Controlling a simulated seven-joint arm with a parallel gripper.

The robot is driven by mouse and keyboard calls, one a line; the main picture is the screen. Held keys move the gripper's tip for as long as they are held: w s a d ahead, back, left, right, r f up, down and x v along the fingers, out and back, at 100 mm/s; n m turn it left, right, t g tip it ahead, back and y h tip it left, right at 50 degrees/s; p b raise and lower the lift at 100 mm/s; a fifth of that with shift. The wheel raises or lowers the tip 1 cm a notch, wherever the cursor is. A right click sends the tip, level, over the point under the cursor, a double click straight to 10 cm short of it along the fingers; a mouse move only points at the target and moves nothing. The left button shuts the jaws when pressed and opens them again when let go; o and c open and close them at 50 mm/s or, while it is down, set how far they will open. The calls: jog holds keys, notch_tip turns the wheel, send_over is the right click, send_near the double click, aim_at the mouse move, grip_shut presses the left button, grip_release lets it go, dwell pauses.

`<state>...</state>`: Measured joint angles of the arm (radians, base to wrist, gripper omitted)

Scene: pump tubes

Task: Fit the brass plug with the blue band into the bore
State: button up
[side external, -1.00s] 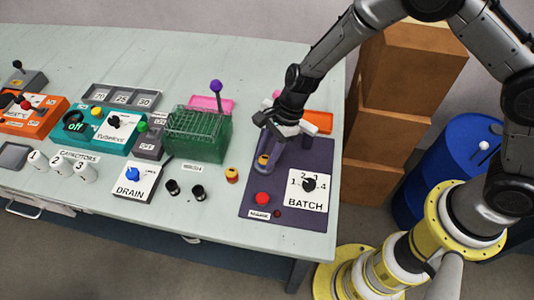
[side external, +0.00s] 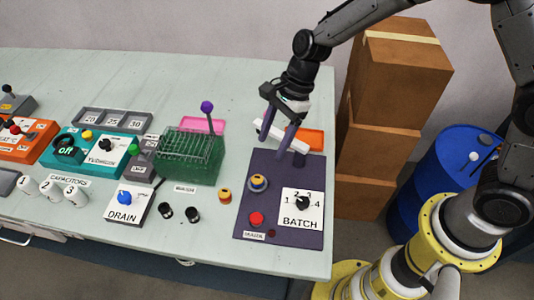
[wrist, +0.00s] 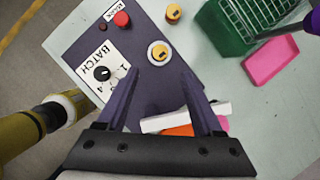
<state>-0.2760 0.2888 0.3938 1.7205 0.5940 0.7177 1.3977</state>
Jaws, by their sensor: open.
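A brass plug (side external: 258,181) stands upright in a pale round collar on the purple BATCH panel (side external: 250,215). It also shows in the wrist view (wrist: 158,52), with the light ring around it. The collar surrounds its lower part, so its band and the bore's opening are hidden or too small to tell. A second brass-coloured plug (side external: 225,195) stands on the table left of the panel; it also shows in the wrist view (wrist: 173,12). My gripper (side external: 282,149) is open and empty, above and behind the panel plug, clear of it. Both fingers show in the wrist view (wrist: 161,75).
The BATCH dial (side external: 303,203) and red button (side external: 256,219) are on the panel. A white bar (side external: 282,133) and orange tray (side external: 308,139) lie behind it. A green rack (side external: 190,160), pink tray (side external: 203,126) and two dark cylinders (side external: 192,214) are left.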

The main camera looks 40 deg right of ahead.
jog(key=shift+d+r, duration=0.2)
jog(key=shift+r, duration=0.3)
jog(key=s+d+r+n+t+h, duration=0.1)
jog(key=s+d+r+n, duration=0.3)
jog(key=r, duration=0.2)
jog(key=s+d+r+n+t, duration=0.1)
jog(key=s+d+r+n, duration=0.25)
jog(key=d+r, duration=0.2)
jog(key=s+d+r+n+t+h, duration=0.1)
jog(key=s+d+r+n, duration=0.1)
jog(key=s+d+n, duration=0.3)
jog(key=s+d+r+n+t+h, duration=0.2)
jog(key=s+d+n, duration=0.2)
jog(key=s, duration=0.6)
jog(key=shift+s+d+r+n+t, duration=0.2)
jog(key=shift+d+n+t, duration=0.15)
jog(key=shift+n, duration=0.4)
jog(key=shift+o, duration=0.3)
